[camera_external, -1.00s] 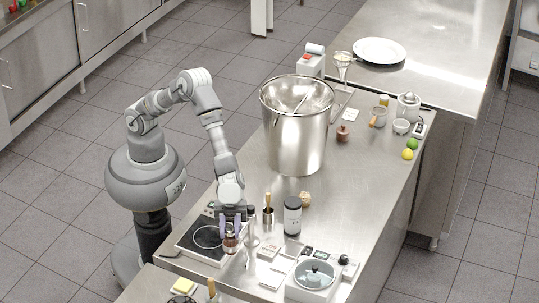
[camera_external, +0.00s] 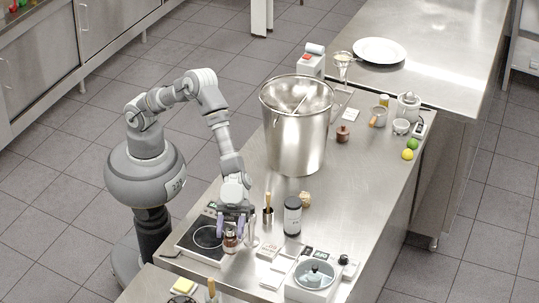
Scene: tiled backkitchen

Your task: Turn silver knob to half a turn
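My gripper (camera_external: 231,226) points down over the right side of a black-topped hot plate (camera_external: 207,237). Its two purple fingers show apart, with a gap between them. A small brown jar (camera_external: 230,243) stands just below and in front of the fingers; I cannot tell whether they touch it. I cannot make out a silver knob for certain; the gripper and the small items around it may hide it. A white appliance with a glass lid (camera_external: 316,273) stands to the right, with a dark knob-like piece (camera_external: 343,260) near it.
A tall dark-lidded container (camera_external: 292,216) and a small pot with a wooden-handled tool (camera_external: 268,215) stand right of my gripper. A large steel pot (camera_external: 297,135) stands behind. Several small boxes lie around (camera_external: 271,252). The steel counter right of the pot has free room.

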